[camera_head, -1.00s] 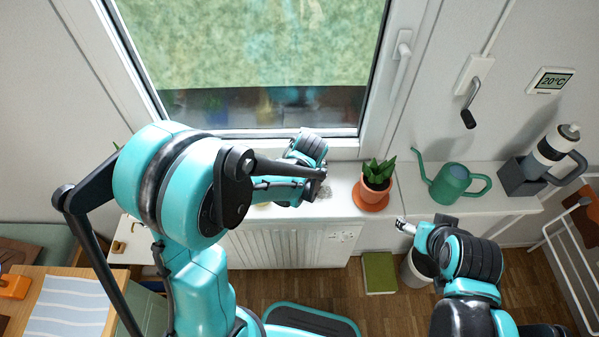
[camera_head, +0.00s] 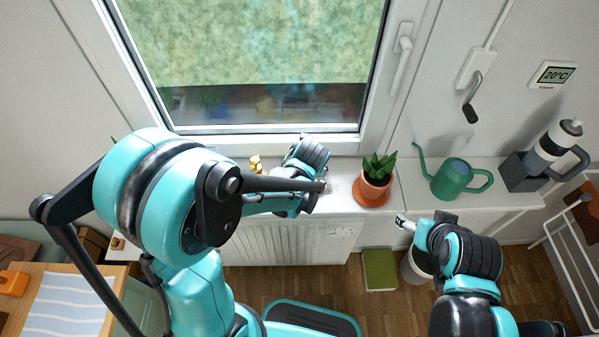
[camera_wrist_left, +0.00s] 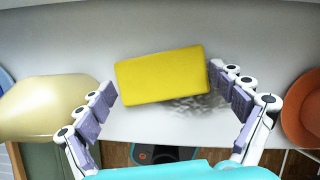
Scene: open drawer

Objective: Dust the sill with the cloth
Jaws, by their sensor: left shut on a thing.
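A yellow cloth (camera_wrist_left: 162,76), seen as a rectangular block, is between the fingers of my left gripper (camera_wrist_left: 173,88) in the left wrist view. The gripper is shut on it. In the head view my left gripper (camera_head: 322,186) is over the white sill (camera_head: 342,206), left of the potted plant, and its arm hides the cloth. A grey speckled dust patch (camera_wrist_left: 205,103) shows on the sill beside and partly under the cloth. I cannot tell whether the cloth touches the sill. My right gripper (camera_head: 403,222) is in front of the sill, below the plant; its finger opening is unclear.
A plant in a terracotta pot (camera_head: 374,186) stands close right of my left gripper. A green watering can (camera_head: 456,179) and a bottle in a dark holder (camera_head: 540,160) are farther right. A small figurine (camera_head: 256,164) stands left. The window (camera_head: 260,60) is behind.

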